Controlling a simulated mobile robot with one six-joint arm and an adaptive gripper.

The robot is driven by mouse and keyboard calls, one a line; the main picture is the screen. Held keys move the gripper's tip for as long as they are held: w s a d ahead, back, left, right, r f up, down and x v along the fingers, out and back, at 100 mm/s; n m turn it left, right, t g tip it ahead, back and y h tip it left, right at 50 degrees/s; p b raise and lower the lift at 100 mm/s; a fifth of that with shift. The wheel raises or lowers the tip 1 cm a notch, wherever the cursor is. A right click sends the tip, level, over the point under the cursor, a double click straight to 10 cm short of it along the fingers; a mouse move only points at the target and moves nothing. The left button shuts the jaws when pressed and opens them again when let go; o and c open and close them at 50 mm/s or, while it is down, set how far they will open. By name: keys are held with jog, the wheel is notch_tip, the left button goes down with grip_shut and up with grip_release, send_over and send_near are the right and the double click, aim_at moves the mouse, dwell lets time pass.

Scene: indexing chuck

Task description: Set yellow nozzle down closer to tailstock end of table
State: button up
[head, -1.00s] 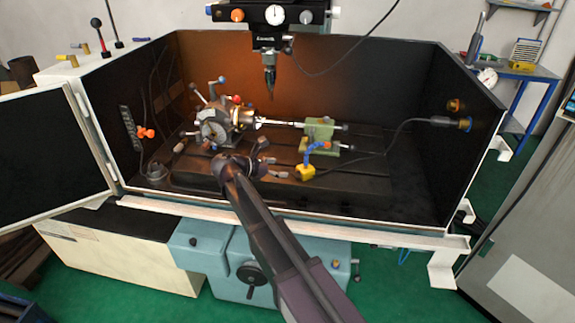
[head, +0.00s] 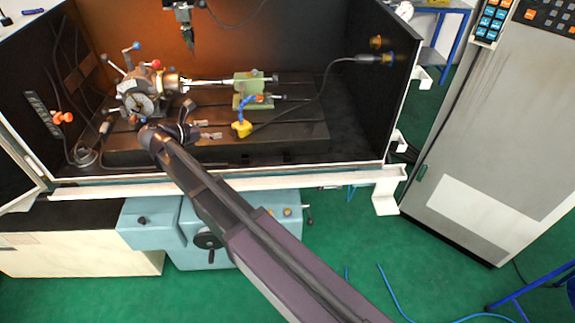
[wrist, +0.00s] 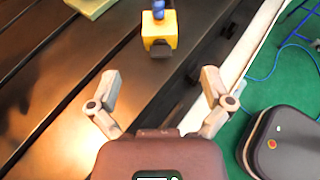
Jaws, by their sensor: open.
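The yellow nozzle (head: 242,129) stands on the dark slotted table (head: 290,132), in front of the green tailstock (head: 248,90). It has a yellow block base and a blue jointed hose with an orange tip. My gripper (head: 212,130) is low over the table, just left of the yellow base, with empty space between its spread fingers. In the wrist view, the yellow block (wrist: 159,33) lies beyond my open fingertips (wrist: 160,80), roughly centred between them and not touching. The hose top is cut off there.
The indexing chuck (head: 140,100) is at the table's left, with a shaft running to the tailstock. A dark cable (head: 300,95) crosses the right side behind the nozzle. A spindle tool (head: 188,38) hangs above. The table's right end looks mostly clear.

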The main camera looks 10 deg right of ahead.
jog(key=s+d+f+m+g+y, duration=0.1)
jog(key=s+d+f+m+g, duration=0.2)
jog(key=d, duration=0.4)
jog(key=s+d+f+m+g+y, duration=0.1)
jog(key=s+d+f+m+y, duration=0.1)
jog(key=d+m, duration=0.4)
jog(key=s+d+f+m+g+y, duration=0.1)
jog(key=s+d+f+m+g, duration=0.15)
jog(key=d, duration=0.55)
jog(key=s+d+f+m+g+y, duration=0.1)
jog(key=s+d+f+m+y, duration=0.1)
jog(key=s+d+m, duration=0.3)
jog(key=s+d+f+m+y, duration=0.2)
jog(key=s+d+m+y, duration=0.2)
jog(key=m, duration=0.5)
jog(key=s+d, duration=0.1)
jog(key=s, duration=0.1)
jog(key=shift+s+d+g+y, duration=0.3)
jog(key=shift+d+g, duration=0.05)
